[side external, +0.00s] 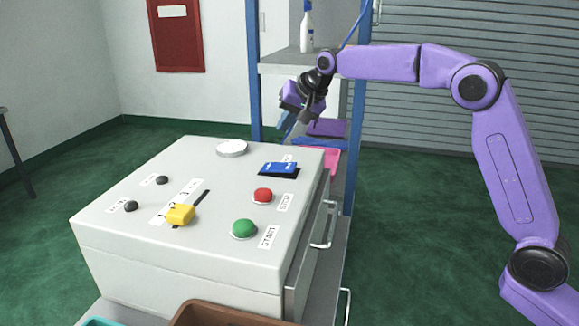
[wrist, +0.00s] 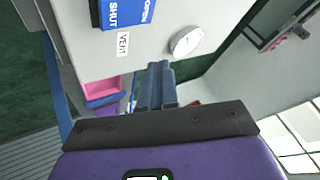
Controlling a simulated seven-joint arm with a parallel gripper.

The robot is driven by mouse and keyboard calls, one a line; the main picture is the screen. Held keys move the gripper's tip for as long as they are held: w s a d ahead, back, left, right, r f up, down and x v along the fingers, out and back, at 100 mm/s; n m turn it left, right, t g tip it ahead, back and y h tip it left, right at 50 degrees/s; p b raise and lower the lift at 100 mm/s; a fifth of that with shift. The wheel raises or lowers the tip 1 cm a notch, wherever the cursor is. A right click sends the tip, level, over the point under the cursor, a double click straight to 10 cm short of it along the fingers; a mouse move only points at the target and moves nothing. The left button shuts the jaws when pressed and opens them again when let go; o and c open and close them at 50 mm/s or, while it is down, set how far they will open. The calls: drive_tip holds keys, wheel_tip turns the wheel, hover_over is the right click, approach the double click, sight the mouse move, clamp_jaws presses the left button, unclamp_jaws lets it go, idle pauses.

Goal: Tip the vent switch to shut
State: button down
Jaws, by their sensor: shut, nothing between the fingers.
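The vent switch (side external: 279,168) is a blue rocker in a dark frame at the back right of the grey control box's top (side external: 215,174). In the wrist view the rocker (wrist: 122,13) is cut by the top edge, and its halves read SHUT and OPEN. The VENT label (wrist: 123,45) lies beside it. I cannot tell which half is pressed down. My gripper (side external: 288,136) is beyond the box's back edge, above and apart from the switch. Its fingers (wrist: 157,72) are shut together and empty.
A round white dial (side external: 232,148) sits left of the switch. Red (side external: 263,195) and green (side external: 244,229) buttons, a yellow slider knob (side external: 181,213) and black knobs share the panel. Behind stands a blue-post shelf (side external: 300,63) with a spray bottle (side external: 307,31) and a pink bin (wrist: 101,88).

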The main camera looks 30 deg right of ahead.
sight(291, 166)
drive_tip(key=shift+s+d+f, duration=0.1)
drive_tip(key=shift+d+f, duration=0.05)
drive_tip(key=shift+f, duration=1.15)
drive_tip(key=shift+s+d+f, duration=0.1)
drive_tip(key=shift+s+f, duration=0.05)
drive_tip(key=shift+f, duration=1.1)
drive_tip(key=shift+s+d+f, duration=0.1)
drive_tip(key=shift+d+f, duration=0.05)
drive_tip(key=shift+f, duration=1.15)
drive_tip(key=shift+f, duration=0.15)
drive_tip(key=shift+f, duration=0.25)
drive_tip(key=shift+s+f, duration=0.1)
drive_tip(key=shift+f, duration=0.35)
drive_tip(key=shift+r, duration=0.1)
drive_tip(key=shift+r, duration=0.8)
drive_tip(key=shift+w+a+r, duration=0.15)
drive_tip(key=shift+w+r, duration=0.05)
drive_tip(key=shift+r, duration=1.05)
drive_tip(key=shift+w+a+r, duration=0.1)
drive_tip(key=shift+w+r, duration=0.05)
drive_tip(key=shift+r, duration=1.1)
